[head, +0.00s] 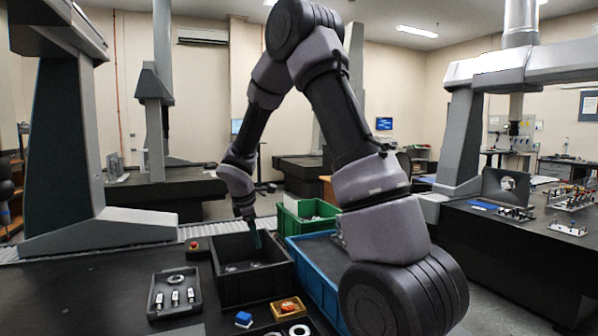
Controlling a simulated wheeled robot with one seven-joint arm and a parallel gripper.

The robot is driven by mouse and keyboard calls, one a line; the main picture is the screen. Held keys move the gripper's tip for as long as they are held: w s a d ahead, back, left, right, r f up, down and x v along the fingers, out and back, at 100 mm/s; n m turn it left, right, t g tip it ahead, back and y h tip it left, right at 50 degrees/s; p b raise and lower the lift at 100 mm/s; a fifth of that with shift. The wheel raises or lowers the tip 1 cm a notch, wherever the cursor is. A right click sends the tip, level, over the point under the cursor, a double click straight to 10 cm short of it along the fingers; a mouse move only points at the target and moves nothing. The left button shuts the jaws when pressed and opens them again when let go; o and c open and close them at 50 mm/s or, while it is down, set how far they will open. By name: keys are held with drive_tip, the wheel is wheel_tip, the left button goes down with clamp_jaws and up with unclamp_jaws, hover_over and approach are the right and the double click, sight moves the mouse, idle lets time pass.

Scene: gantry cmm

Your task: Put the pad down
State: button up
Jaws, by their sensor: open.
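My gripper (250,226) points down over the black open bin (222,284) on the dark table. It is small in the head view, and its jaws are open. A narrow teal piece (256,240) shows right at the fingertips, near the bin's back wall. I cannot tell whether it is the pad or part of the gripper, or whether it touches the bin. A small blue block-like item (243,319) lies on the table in front of the bin. No other thing is clearly a pad.
A grey tray (152,300) with several metal parts lies left of the bin. A small orange tray (277,311) is in front. A blue crate (310,275) and a green crate (285,222) stand to the right. A red button (194,245) sits behind.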

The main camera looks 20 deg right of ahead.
drive_tip(key=s+d+r+m+t+y, duration=0.15)
drive_tip(key=s+d+r+m, duration=0.25)
drive_tip(key=s+r+m, duration=0.85)
drive_tip(key=s+a+r+m+t+y, duration=0.1)
drive_tip(key=s+r+m, duration=0.3)
drive_tip(key=s, duration=0.5)
drive_tip(key=s+r+m+t+y, duration=0.1)
drive_tip(key=s+r+m+y, duration=0.1)
drive_tip(key=s+r+m, duration=0.2)
drive_tip(key=s+r, duration=0.3)
drive_tip(key=s, duration=0.1)
drive_tip(key=shift+s+a+y, duration=0.35)
drive_tip(key=shift+s+a, duration=0.05)
